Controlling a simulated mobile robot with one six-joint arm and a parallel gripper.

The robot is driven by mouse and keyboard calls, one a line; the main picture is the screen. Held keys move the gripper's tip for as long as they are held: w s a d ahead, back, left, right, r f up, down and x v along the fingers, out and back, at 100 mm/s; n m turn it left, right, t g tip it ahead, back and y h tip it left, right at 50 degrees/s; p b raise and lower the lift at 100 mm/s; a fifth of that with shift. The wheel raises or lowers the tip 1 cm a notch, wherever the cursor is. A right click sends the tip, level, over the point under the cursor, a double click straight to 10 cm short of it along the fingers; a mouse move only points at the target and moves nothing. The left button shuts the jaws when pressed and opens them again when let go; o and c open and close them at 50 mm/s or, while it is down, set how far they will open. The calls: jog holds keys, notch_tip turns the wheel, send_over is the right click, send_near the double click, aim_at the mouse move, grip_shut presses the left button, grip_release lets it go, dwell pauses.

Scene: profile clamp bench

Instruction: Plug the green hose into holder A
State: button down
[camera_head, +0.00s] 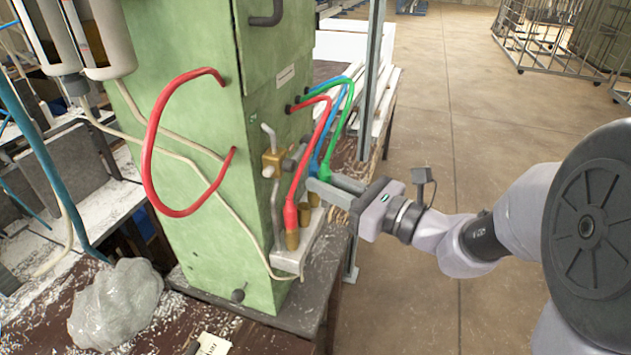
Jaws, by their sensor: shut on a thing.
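The green hose (341,123) arcs out of the green cabinet and bends down to its green end (325,171) at my gripper's fingertips. My gripper (322,182) reaches in from the right and is shut on this green end; the fingers hide its lower part. A pale holder block (288,262) stands at the cabinet's foot with several brass sockets. One brass socket (306,212) near its middle looks empty. The red hose (300,170) ends in a red plug (290,215) above a brass piece at the block's front. No letter marking holder A is legible.
The blue hose (332,126) runs close beside the green one, its end (314,166) just left of my fingertips. A brass valve with grey pipes (274,162) is left of the hoses. A metal post (373,80) stands behind. Open floor (450,130) lies right.

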jog(key=shift+s+d, duration=0.35)
jog(key=shift+d, duration=0.55)
jog(key=shift+s+d, duration=0.3)
jog(key=shift+d, duration=0.55)
jog(key=w+d+p, duration=0.2)
jog(key=w+d, duration=0.1)
jog(key=w, duration=0.6)
jog(key=w+d+p, duration=0.2)
jog(key=w+d, duration=0.1)
jog(key=w, duration=0.6)
jog(key=shift+w+d+f, duration=0.3)
jog(key=shift+d+f, duration=0.05)
jog(key=shift+a, duration=0.1)
jog(key=w+a+p, duration=0.2)
jog(key=w+a, duration=0.3)
jog(key=a, duration=0.8)
jog(key=shift+a, duration=0.15)
dwell(0.4)
jog(key=shift+s+a+f, duration=0.15)
jog(key=shift+a, duration=0.1)
dwell(0.8)
